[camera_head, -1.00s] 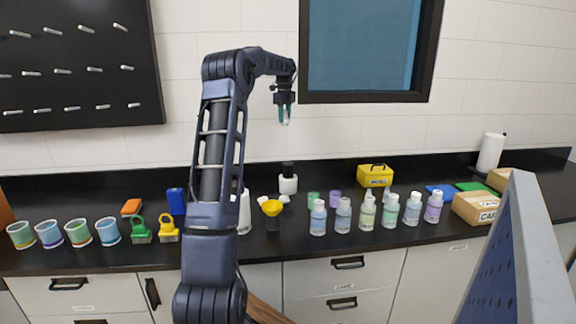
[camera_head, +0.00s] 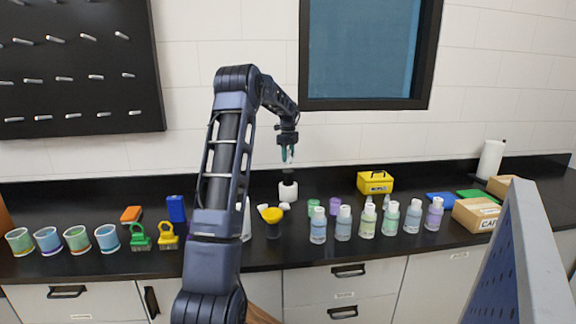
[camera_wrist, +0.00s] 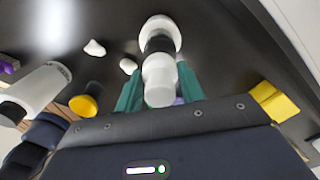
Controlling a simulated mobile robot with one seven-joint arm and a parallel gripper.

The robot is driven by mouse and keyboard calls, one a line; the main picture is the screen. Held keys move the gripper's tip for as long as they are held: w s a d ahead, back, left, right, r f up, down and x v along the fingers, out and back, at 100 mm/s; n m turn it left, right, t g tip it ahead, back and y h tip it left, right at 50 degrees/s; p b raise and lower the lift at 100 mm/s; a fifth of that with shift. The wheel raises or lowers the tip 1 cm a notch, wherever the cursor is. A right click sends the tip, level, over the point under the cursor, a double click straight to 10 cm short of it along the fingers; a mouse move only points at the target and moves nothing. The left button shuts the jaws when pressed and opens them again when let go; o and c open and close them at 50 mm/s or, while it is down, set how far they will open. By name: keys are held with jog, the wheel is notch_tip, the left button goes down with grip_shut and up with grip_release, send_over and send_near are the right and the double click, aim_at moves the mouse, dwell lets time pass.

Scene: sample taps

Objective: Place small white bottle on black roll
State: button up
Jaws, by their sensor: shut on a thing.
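My gripper (camera_head: 287,154) has teal fingers and points down in the head view. In the wrist view, my gripper (camera_wrist: 160,76) is shut on a small white bottle (camera_wrist: 159,92), one finger on each side. The bottle is hard to make out in the head view. A black roll (camera_head: 288,173) sits on top of a white cylinder (camera_head: 288,191), nearly straight below the gripper. In the wrist view the black roll (camera_wrist: 159,44) shows just beyond the bottle, partly covered by it. I cannot tell whether the bottle touches it.
A dark cup with a yellow funnel (camera_head: 272,216) and small white pieces stand in front to the left. Several labelled bottles (camera_head: 343,223) stand to the right. A yellow box (camera_head: 375,182) is at the back right. The wall is close behind the counter (camera_head: 330,258).

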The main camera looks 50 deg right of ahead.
aim_at(288, 171)
jog(key=shift+f, duration=2.25)
jog(key=shift+f, duration=0.1)
jog(key=o, duration=1)
jog(key=shift+c, duration=0.2)
